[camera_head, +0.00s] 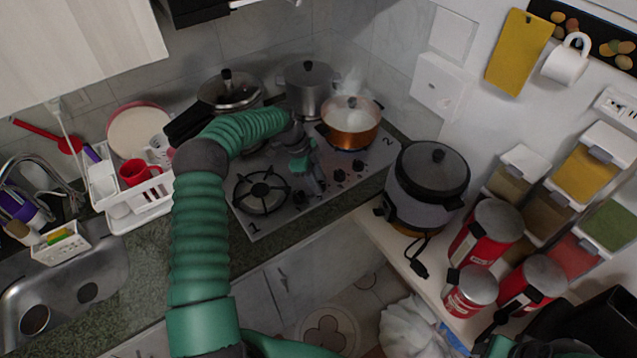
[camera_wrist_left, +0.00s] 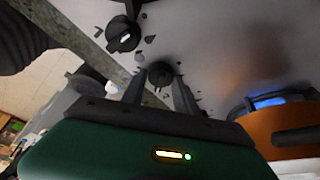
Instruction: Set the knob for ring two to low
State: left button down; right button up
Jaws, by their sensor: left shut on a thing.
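The steel stove top (camera_head: 225,197) has a printed 1 at its front left corner and a 2 at its far right. A copper pot (camera_head: 350,138) stands on the ring by the 2, with blue flame under it. Dark knobs line the front, among them one knob (camera_head: 340,175) right of my left gripper (camera_head: 318,184). In the wrist view, my left gripper (camera_wrist_left: 158,95) is shut on a dark knob (camera_wrist_left: 160,73), a finger on each side. Another knob (camera_wrist_left: 123,36) with a pale mark is to its left. The held knob's setting is unclear.
A bare burner (camera_head: 262,192) sits front left. A lidded pan (camera_head: 229,90) and a steel pot (camera_head: 308,90) stand behind. A rice cooker (camera_head: 428,178) is right of the stove. A green and black part, possibly my right gripper (camera_head: 497,342), shows at the bottom right.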

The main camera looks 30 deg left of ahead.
pick_arm(q)
jog(key=shift+w+a+r+m+g+b, duration=0.15)
jog(key=shift+m+g+b, duration=0.25)
jog(key=shift+m, duration=0.7)
jog(key=c, duration=1.3)
grip_release()
jog(key=o, duration=0.3)
jog(key=shift+o, duration=0.2)
jog(key=p+v, duration=0.4)
jog(key=v, duration=1.2)
jog(key=shift+a+r, duration=0.2)
jog(key=shift+a, duration=0.15)
